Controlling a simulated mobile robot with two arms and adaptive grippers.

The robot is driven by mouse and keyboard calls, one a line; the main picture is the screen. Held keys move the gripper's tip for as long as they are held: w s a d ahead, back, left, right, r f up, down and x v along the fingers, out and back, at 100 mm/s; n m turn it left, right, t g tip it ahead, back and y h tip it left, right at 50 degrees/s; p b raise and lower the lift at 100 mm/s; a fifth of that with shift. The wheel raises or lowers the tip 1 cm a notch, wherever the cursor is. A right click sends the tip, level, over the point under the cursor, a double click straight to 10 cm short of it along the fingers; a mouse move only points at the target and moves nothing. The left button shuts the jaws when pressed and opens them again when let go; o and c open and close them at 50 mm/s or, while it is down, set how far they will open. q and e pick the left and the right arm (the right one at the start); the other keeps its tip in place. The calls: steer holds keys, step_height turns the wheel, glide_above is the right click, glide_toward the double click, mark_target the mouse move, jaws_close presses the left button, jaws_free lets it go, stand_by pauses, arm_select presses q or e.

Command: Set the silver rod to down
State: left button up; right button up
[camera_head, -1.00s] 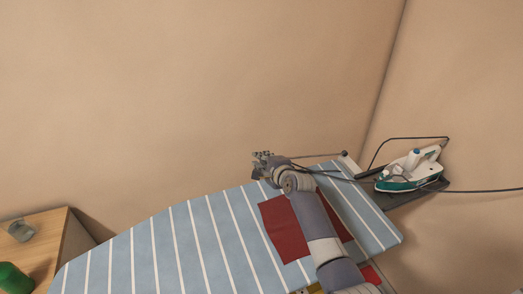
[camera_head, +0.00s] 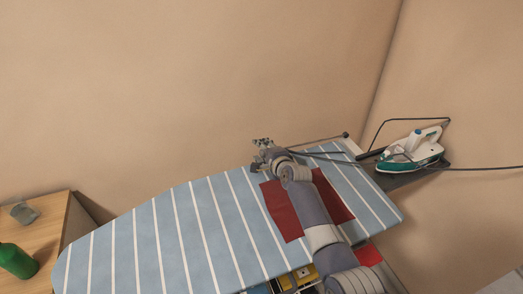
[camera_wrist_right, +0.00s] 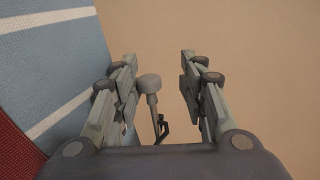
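A thin rod (camera_head: 318,143) with a dark round knob sticks out behind the right part of the ironing board (camera_head: 150,240). My right gripper (camera_head: 262,143) is at the far edge of the board, near the rod's left end. In the right wrist view, a grey rod with a round head (camera_wrist_right: 149,84) shows between the fingers of my right gripper (camera_wrist_right: 158,58), closer to the left finger. The fingers are apart and open, with no grip on it. Whether the rod touches a finger I cannot tell. My left gripper is not in view.
A white and teal iron (camera_head: 412,154) sits on a dark rest at the board's right end, with a cord. A red cloth (camera_head: 284,208) lies on the board under my right arm. A wooden cabinet (camera_head: 50,232) with a green bottle (camera_head: 16,262) stands at left. Beige walls are close behind.

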steer(key=shift+w+r, duration=0.1)
steer(key=shift+s+r, duration=0.15)
steer(key=shift+s, duration=0.1)
steer(key=v, duration=1.1)
steer(key=shift+s+d, duration=0.15)
steer(key=shift+s, duration=0.15)
stand_by(0.3)
